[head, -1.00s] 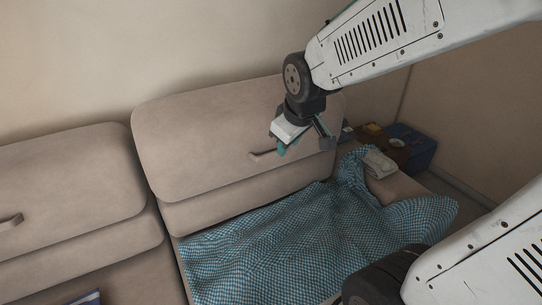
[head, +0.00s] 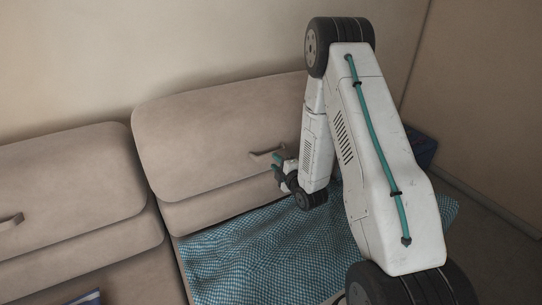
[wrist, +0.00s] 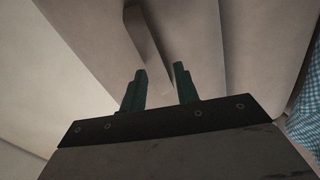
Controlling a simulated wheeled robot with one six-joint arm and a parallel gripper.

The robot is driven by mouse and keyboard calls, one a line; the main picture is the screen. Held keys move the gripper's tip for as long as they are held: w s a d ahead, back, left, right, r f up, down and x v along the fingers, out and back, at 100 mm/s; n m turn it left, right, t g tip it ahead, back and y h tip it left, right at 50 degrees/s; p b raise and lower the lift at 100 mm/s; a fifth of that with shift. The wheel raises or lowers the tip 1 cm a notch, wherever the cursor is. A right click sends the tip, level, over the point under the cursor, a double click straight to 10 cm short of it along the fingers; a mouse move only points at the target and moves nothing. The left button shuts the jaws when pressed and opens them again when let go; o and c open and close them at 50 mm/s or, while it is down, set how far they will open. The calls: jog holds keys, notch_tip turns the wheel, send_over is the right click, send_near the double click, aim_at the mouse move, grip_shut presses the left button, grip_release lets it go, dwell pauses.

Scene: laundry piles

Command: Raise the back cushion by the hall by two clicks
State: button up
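The beige right back cushion (head: 210,135) is tilted back against the wall, with a strap-like pull handle (head: 262,152) on its front. My gripper (head: 277,163) is at the cushion's front, close to the handle's right end. In the wrist view my gripper (wrist: 160,80) has its two green fingers apart. The handle (wrist: 147,38) runs down toward the gap between them, its lower end close to the right finger. I cannot tell whether they touch. The left back cushion (head: 70,180) has its own handle (head: 10,222). No hall is visible.
A blue-and-white checked blanket (head: 265,250) covers the seat below the right cushion and also shows at the wrist view's right edge (wrist: 305,110). A blue box (head: 424,148) stands behind my arm at right. A dark blue item (head: 88,298) lies on the left seat.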

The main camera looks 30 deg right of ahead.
jog(key=w+t, duration=0.1)
jog(key=w+n+t, duration=0.1)
jog(key=w, duration=0.3)
jog(key=shift+w+d+r+n+t, duration=0.15)
jog(key=shift+d+n+t, duration=0.1)
jog(key=shift+n+t, duration=0.15)
grip_shut()
